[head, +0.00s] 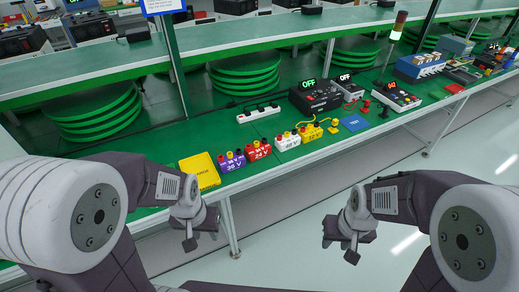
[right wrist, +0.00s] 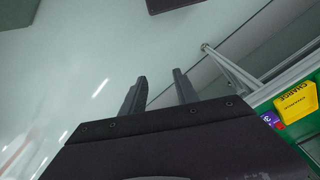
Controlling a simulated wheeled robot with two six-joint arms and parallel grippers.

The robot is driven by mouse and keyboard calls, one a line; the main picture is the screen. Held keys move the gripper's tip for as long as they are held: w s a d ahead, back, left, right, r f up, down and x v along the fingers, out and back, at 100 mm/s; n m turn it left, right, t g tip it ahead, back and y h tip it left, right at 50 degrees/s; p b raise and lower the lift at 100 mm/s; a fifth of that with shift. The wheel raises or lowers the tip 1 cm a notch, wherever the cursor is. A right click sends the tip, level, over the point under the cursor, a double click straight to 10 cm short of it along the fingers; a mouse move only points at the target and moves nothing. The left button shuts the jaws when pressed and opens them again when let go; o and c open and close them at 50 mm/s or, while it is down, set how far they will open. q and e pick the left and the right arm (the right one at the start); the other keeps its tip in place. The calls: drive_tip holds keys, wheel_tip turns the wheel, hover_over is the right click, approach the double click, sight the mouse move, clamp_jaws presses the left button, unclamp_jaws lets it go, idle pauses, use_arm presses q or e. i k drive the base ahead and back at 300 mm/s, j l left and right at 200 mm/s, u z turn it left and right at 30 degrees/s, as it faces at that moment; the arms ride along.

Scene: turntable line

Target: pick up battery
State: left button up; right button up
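Several box-shaped batteries with knobs on top stand in a row on the green bench (head: 238,184). They are a purple one marked 36 V (head: 232,161), a red one (head: 258,150), a white one (head: 288,141) and a yellow one (head: 312,133). A yellow tray (head: 199,172) lies left of them. My left gripper (head: 190,243) hangs in front of the bench edge; its finger gap is not clear. My right gripper (head: 350,255) is over the floor, apart from the batteries. In the right wrist view its fingers (right wrist: 159,78) are spread and empty. The yellow tray (right wrist: 296,101) shows there too.
A white power strip (head: 258,113), a black device reading OFF (head: 316,96) and a blue pad (head: 353,123) are on the bench. A signal tower (head: 397,27) stands farther right. Green round turntables (head: 245,82) stand behind. The floor in front is clear.

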sight(258, 150)
drive_tip(key=i+l+u, duration=0.15)
drive_tip(key=i+u, duration=0.25)
drive_tip(key=i+l+u, duration=0.15)
drive_tip(key=u, duration=0.3)
drive_tip(key=i+l+u, duration=0.2)
drive_tip(key=l+u, duration=0.2)
drive_tip(key=i+l+u, duration=0.15)
drive_tip(key=l+u, duration=0.25)
drive_tip(key=i+l+u, duration=0.1)
drive_tip(key=l+u, duration=0.35)
